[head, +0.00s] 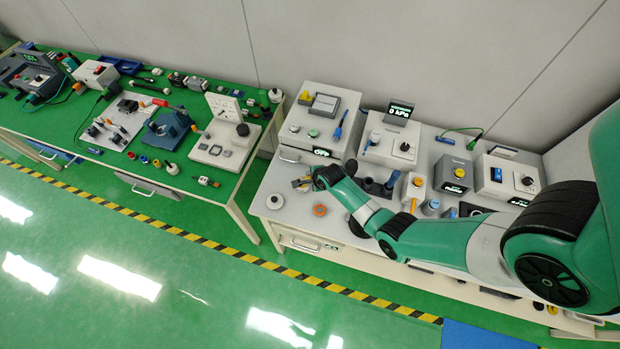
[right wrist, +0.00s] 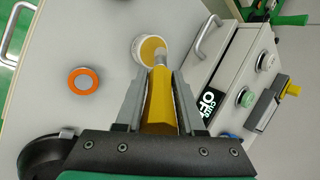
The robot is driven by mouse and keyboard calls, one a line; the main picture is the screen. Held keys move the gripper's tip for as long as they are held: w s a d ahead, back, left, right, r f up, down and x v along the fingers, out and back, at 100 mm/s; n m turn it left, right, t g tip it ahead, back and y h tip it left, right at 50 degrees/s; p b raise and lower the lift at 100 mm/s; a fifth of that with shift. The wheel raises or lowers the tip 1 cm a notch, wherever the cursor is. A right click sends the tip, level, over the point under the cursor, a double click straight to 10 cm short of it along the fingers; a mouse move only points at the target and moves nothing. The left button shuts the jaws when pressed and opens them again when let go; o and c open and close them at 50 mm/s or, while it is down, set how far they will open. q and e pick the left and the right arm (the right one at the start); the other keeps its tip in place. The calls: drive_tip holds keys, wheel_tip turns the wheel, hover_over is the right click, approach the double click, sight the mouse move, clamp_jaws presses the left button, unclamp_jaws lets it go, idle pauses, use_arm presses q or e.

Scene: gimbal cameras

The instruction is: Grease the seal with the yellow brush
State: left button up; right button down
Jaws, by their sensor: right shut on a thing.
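My right gripper (head: 304,184) is low over the front left of the right-hand workbench. In the right wrist view the gripper (right wrist: 160,78) is shut on the yellow brush (right wrist: 158,108). The brush's pale tip points at a white cup (right wrist: 140,50) with yellow grease inside, and overlaps its near rim; I cannot tell whether it touches the grease. The cup also shows in the head view (head: 275,202). The seal, an orange ring (right wrist: 84,82) around a grey centre, lies apart from the brush; it shows in the head view (head: 320,210). My left gripper is not in view.
A drawer unit (right wrist: 222,75) with a handle and display stands close beside the brush. In the head view, dark cylinders (head: 372,186) and several instrument boxes (head: 455,172) stand right and behind. The bench top (right wrist: 100,135) around the seal is clear.

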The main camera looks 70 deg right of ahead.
drive_tip(key=shift+f+b, duration=0.6)
drive_tip(key=shift+f, duration=0.1)
idle(1.2)
drive_tip(key=shift+r, duration=0.1)
wheel_tip(320, 180, up, 7)
drive_tip(key=p, duration=0.6)
drive_tip(key=shift+p, duration=0.4)
